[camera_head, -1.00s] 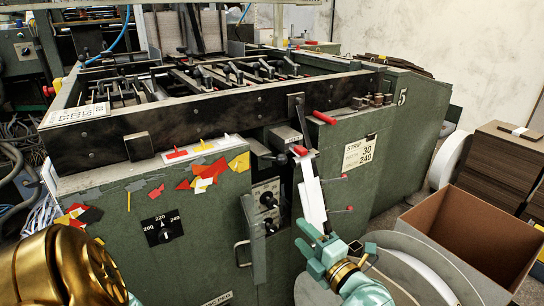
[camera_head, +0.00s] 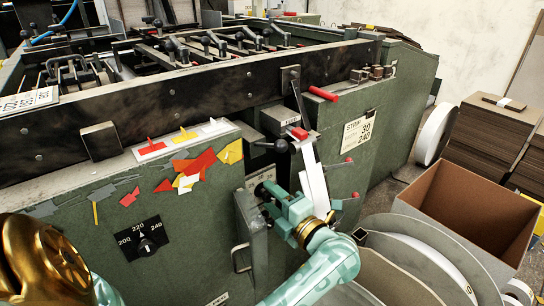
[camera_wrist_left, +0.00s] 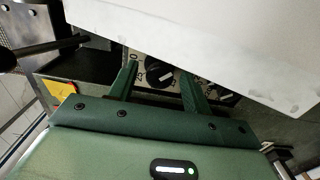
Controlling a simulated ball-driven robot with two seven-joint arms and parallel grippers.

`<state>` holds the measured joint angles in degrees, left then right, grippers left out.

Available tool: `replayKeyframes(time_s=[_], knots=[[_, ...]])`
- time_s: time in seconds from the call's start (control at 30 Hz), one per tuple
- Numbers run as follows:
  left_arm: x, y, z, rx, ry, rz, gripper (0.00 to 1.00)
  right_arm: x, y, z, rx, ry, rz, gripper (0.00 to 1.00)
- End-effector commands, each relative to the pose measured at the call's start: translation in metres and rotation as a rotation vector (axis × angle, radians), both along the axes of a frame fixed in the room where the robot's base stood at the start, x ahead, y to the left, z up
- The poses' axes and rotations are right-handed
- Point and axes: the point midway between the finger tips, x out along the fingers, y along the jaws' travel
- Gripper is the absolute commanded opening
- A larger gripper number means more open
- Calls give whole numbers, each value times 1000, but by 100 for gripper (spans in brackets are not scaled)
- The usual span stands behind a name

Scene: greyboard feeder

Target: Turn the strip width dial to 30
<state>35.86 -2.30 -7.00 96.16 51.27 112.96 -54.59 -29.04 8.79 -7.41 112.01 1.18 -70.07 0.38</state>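A black dial (camera_head: 262,190) sits on the pale control plate of the green machine, partly hidden by my left gripper (camera_head: 271,198). In the left wrist view this dial (camera_wrist_left: 160,73) lies between my two green fingers, with the number 25 beside it and a pale pointer mark. My left gripper is open, with a finger on each side of the dial; I cannot tell whether they touch it. A second black dial (camera_wrist_left: 220,97) lies beyond the right finger. A placard (camera_head: 358,133) reads STRIP, 30 and 240. My right gripper is not in view.
A white plate on a lever (camera_head: 313,177) stands close beside the gripper and covers the top of the wrist view. A grey handle (camera_head: 241,258) is near my arm. Another dial (camera_head: 146,245) reads 200 to 240. An open cardboard box (camera_head: 470,205) stands at right.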

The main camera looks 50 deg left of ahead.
Motion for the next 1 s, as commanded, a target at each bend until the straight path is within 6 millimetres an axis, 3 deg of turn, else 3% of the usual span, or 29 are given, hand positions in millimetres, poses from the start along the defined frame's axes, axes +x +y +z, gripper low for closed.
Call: replayKeyframes(time_s=[0.03, 0.17, 0.37, 0.5, 0.7, 1.0], knots=[[0, 0, 0, 0, 0, 0, 38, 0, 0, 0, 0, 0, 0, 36], [0, 0, 0, 0, 0, 0, 4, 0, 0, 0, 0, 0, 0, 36], [0, 0, 0, -4, -40, 0, 4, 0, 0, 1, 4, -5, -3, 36], [-1, 0, 1, -17, -191, 1, 4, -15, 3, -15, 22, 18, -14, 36], [0, -1, -1, -30, -357, 0, 4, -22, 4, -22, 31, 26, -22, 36], [0, -1, -2, -32, -371, 0, 4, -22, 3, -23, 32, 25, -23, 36]])
